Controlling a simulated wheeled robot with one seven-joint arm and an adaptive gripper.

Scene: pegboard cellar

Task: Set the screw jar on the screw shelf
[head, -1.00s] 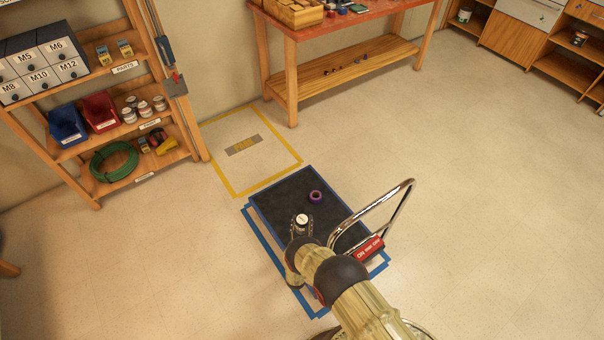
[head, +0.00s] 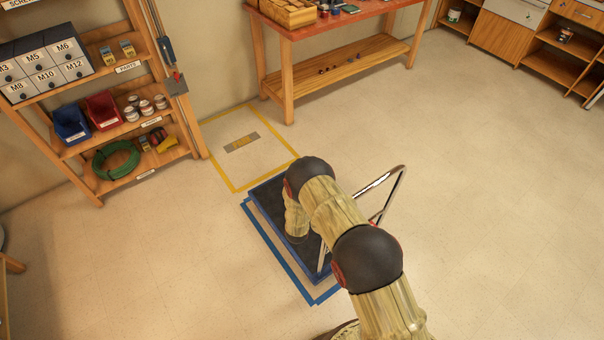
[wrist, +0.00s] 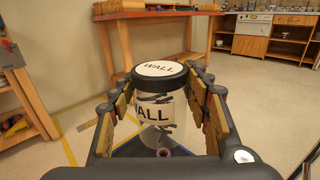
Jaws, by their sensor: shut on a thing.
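The jar (wrist: 158,108) is clear with a black rim, a white lid marked "WALL" and dark pieces inside. It stands upright between the fingers of my gripper (wrist: 161,88) in the wrist view, gripped from both sides. In the head view my own arm hides the gripper and jar. The shelf unit stands at the left; a cut-off label beginning "SCREW" (head: 18,4) shows on its upper board at the picture's top left corner. Most of that upper level is out of the frame.
Below that level are drawers (head: 42,66), then blue (head: 72,124) and red (head: 103,110) bins with small jars (head: 146,106). A red-topped workbench (head: 350,22) stands behind.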

